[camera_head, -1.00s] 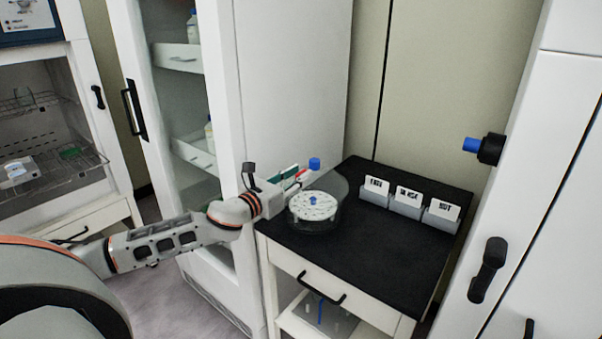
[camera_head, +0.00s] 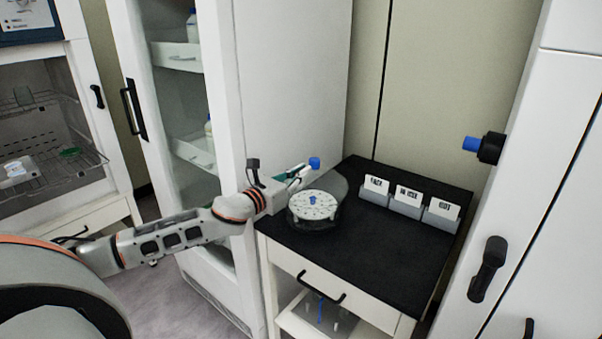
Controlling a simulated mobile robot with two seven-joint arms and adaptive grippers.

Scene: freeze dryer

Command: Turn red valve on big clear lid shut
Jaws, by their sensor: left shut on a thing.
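The big clear lid (camera_head: 338,186) sits at the back left of the black-topped cart, partly behind a white round plate with a blue knob (camera_head: 312,205). My left gripper (camera_head: 297,173) reaches in from the left, at the lid's left edge. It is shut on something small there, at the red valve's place. No red shows now; the valve is hidden by the fingers, so its angle cannot be told. A blue valve (camera_head: 315,163) sticks up just right of the fingertips. My right gripper is out of view.
Three grey card holders (camera_head: 406,203) stand along the back of the black cart top (camera_head: 370,255). The front and middle of the top are clear. A tall white cabinet (camera_head: 295,80) stands close behind my left gripper. A blue-tipped black port (camera_head: 487,147) juts out at right.

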